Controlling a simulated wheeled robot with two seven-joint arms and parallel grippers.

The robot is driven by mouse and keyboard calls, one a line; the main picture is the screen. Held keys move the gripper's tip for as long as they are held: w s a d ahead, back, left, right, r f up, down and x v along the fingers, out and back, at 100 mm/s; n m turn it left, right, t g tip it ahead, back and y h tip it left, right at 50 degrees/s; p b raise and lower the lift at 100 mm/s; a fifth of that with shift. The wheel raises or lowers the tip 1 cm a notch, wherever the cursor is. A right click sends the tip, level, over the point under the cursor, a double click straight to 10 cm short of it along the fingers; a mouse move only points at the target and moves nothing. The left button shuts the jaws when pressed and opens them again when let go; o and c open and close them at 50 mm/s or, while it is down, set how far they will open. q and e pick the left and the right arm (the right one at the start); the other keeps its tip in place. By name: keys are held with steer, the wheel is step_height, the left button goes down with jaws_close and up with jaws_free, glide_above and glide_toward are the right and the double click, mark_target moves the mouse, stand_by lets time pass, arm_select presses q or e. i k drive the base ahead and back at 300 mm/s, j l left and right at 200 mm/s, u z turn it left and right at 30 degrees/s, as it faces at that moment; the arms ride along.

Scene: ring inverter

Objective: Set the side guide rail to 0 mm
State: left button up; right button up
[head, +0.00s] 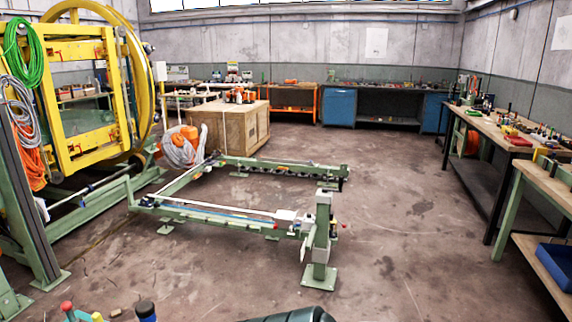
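A low green conveyor frame stands on the floor in the middle of the head view. A long white rail (215,207) runs along its near side beam (225,222), which looks like the side guide rail. A white block (286,215) sits near the rail's right end, beside an upright green post (321,240) with small red knobs. Any scale or millimetre reading is too small to read. The far beam (280,167) carries dark rollers. Neither of my grippers is in view.
A yellow ring machine (82,85) with hanging cables stands at left. A wooden crate (229,123) is behind the frame. Workbenches with tools line the right wall, with a blue bin (556,265) low at right. Coloured caps show at bottom left. Floor right of the post is clear.

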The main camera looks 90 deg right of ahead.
mark_target(260, 158)
steer(key=z, duration=1.55)
steer(key=i+l+z, duration=0.1)
steer(key=l, duration=0.25)
steer(key=i+l+z, duration=0.15)
steer(key=l, duration=0.15)
steer(key=l+z, duration=0.1)
steer(key=l, duration=0.25)
steer(key=i+l+z, duration=0.35)
steer(key=l+z, duration=0.15)
steer(key=i+l+z, duration=0.65)
steer(key=i+z, duration=0.75)
steer(key=i, duration=0.9)
steer(key=i+u, duration=0.1)
steer(key=i, duration=0.65)
steer(key=i+l, duration=0.15)
steer(key=i, duration=0.55)
steer(key=i+u, duration=0.4)
steer(key=i, duration=1.05)
steer(key=i+u, duration=0.3)
steer(key=i+l+u, duration=0.2)
steer(key=i+u, duration=0.15)
steer(key=i, duration=0.15)
steer(key=i+l+u, duration=0.3)
steer(key=i+j, duration=0.1)
